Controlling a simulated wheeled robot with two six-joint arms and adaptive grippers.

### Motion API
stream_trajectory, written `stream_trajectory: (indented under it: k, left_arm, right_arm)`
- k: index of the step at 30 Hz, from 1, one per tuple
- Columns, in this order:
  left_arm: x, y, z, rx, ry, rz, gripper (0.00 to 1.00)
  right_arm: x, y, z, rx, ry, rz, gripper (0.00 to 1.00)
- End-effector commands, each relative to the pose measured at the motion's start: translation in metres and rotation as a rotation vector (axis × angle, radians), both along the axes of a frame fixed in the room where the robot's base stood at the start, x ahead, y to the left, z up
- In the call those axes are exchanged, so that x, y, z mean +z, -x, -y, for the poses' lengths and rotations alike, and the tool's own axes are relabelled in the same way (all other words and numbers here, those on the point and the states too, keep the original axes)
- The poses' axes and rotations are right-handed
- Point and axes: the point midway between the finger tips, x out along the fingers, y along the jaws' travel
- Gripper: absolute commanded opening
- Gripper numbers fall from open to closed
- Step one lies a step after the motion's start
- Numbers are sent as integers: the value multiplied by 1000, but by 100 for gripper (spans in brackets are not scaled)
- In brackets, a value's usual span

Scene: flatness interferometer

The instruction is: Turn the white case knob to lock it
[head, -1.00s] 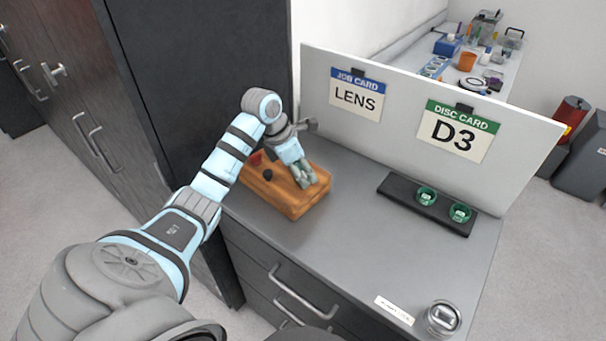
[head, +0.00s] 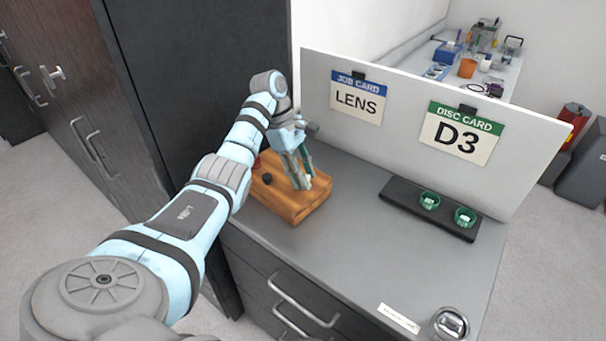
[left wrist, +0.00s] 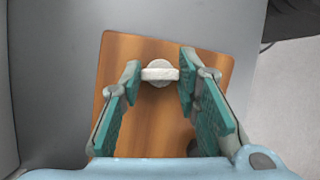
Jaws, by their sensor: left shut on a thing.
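The wooden case (head: 290,208) lies on the grey bench top, and its top also fills the middle of the left wrist view (left wrist: 150,125). The white knob (left wrist: 160,73) stands on the case's top, a round base with a bar handle across it. My left gripper (head: 303,182) reaches down over the near-right part of the case. In the left wrist view its two green-padded fingers (left wrist: 160,72) are at either end of the white bar, shut on it. The bar lies across from finger to finger. My right gripper is not in view.
A dark knob (head: 267,179) sits on the case's top, left of the gripper. A black tray (head: 398,195) with two green rings stands to the right. A white board (head: 400,95) with two cards rises behind. The bench front middle is clear.

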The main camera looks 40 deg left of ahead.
Motion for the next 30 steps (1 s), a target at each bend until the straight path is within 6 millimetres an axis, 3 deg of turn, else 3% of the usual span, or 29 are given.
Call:
stream_trajectory:
  k: [10,26,27,30]
  left_arm:
    - [0,-1,0,-149,-1,1,2]
    - [0,-1,-1,-174,-2,1,2]
    - [0,-1,-1,-174,-2,1,34]
    - [0,-1,-1,-174,-2,1,50]
  right_arm:
    - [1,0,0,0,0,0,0]
    - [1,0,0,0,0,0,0]
    - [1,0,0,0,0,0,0]
    - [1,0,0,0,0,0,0]
